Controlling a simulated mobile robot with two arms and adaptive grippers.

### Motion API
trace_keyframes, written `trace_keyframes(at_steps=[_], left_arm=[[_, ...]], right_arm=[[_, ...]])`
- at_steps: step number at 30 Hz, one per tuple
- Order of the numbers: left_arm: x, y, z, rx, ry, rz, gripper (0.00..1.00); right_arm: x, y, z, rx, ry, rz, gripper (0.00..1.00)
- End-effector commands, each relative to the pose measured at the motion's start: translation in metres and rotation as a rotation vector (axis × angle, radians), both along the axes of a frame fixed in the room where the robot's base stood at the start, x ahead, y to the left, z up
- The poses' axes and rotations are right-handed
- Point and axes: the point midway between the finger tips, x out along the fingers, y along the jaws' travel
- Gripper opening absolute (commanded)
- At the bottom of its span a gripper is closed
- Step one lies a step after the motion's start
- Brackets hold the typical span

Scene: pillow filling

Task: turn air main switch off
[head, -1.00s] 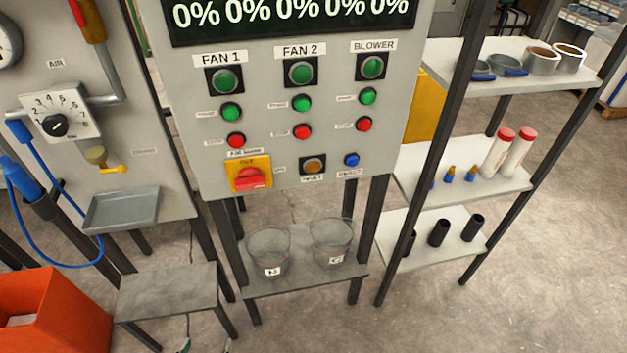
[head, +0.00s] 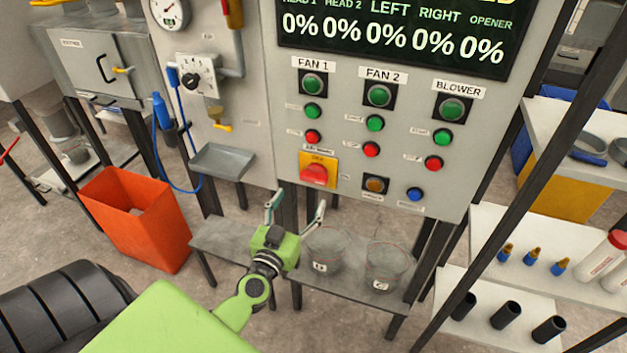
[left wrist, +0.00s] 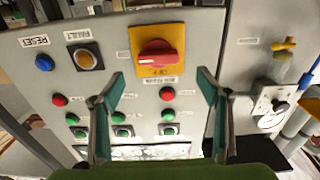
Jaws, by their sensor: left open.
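The air main switch (head: 314,175) is a red rotary knob on a yellow plate, low on the grey control panel (head: 440,190). In the left wrist view the red knob (left wrist: 157,60) lies roughly level, with a white mark at its left end, ahead of and between my fingers. My left gripper (head: 296,205) is open and empty, just below and in front of the switch, apart from it. In the left wrist view its two fingers (left wrist: 161,84) are spread wide. My right gripper is not in view.
Green, red, amber (head: 376,185) and blue (head: 414,194) buttons surround the switch. A grey tray (head: 222,160) juts out at left. Two clear buckets (head: 325,250) stand on a low shelf below. An orange bin (head: 139,222) is at left, a shelf rack (head: 520,230) at right.

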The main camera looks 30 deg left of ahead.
Motion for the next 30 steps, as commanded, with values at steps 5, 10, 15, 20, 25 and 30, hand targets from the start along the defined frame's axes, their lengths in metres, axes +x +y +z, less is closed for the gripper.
trace_keyframes(at_steps=[5,10,15,20,25,30], left_arm=[[0.039,0.009,0.001,-0.001,-0.002,-0.001,0.69],[0.065,0.015,-0.001,-0.001,0.0,-0.002,0.69],[0.078,0.018,0.0,-0.001,0.0,-0.002,0.69],[0.08,0.018,-0.001,-0.001,0.001,-0.002,0.69],[0.08,0.018,-0.001,-0.001,0.001,-0.002,0.67],[0.08,0.018,-0.001,-0.001,0.001,-0.002,0.31]], right_arm=[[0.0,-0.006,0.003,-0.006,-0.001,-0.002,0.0],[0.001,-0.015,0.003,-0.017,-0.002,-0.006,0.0],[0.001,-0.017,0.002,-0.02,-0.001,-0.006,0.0],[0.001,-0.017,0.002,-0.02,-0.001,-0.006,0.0],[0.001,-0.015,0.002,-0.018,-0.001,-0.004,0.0],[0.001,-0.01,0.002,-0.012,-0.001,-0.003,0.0]])
